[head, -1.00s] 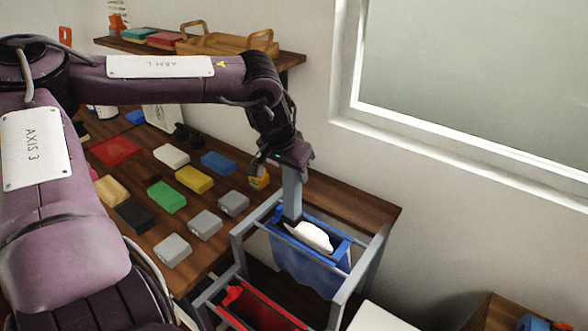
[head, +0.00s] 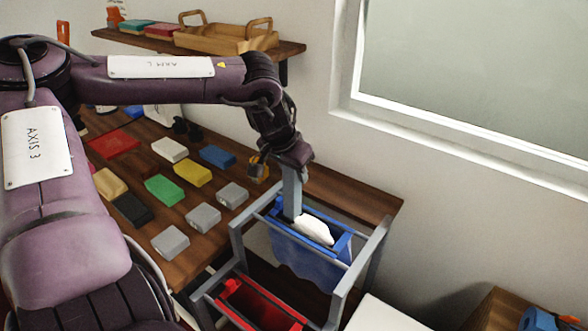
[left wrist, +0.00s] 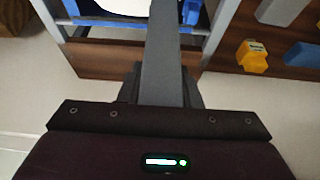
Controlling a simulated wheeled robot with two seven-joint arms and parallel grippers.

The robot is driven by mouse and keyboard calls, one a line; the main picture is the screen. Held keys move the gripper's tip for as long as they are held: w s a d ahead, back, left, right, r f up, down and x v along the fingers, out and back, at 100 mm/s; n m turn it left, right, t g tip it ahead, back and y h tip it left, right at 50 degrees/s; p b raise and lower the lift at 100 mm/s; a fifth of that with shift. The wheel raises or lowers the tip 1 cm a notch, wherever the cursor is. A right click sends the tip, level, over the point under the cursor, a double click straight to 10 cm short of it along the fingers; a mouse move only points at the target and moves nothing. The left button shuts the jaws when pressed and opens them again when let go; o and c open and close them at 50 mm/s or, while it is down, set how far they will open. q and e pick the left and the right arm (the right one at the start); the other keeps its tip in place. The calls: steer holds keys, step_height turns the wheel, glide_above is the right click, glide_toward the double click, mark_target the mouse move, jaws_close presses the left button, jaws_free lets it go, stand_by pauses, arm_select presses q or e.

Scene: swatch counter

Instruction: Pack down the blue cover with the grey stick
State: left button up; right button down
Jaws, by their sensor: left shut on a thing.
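My left gripper (head: 294,160) is shut on the upper end of the grey stick (head: 291,190), which points down, upright. It is above the rear left part of the blue cover (head: 297,252), an open cloth bag hanging in a grey frame. The stick's lower end is at the bag's mouth; its tip is hidden, so I cannot tell what it touches. A white bundle (head: 314,229) bulges from the mouth beside the stick. In the left wrist view the stick (left wrist: 163,60) runs up from the gripper, and blue (left wrist: 72,7) shows at the top edge. My right gripper is not in view.
A red bag (head: 258,306) hangs in the lower front of the grey frame (head: 352,272). The wooden counter (head: 345,194) behind holds several coloured blocks, including a yellow one (head: 194,176). A wall shelf with a tray (head: 215,40) is behind my left arm.

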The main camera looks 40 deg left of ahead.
mark_target(294, 190)
arm_select(q)
steer(key=shift+f+b, duration=0.9)
steer(key=shift+f, duration=0.35)
steer(key=shift+f+b, duration=1.55)
steer(key=shift+f, duration=0.35)
steer(key=shift+r, duration=0.2)
steer(key=shift+r+p, duration=0.8)
steer(key=shift+r, duration=0.1)
steer(key=shift+r+p, duration=3.2)
steer(key=shift+r, duration=1.4)
steer(key=shift+f, duration=0.1)
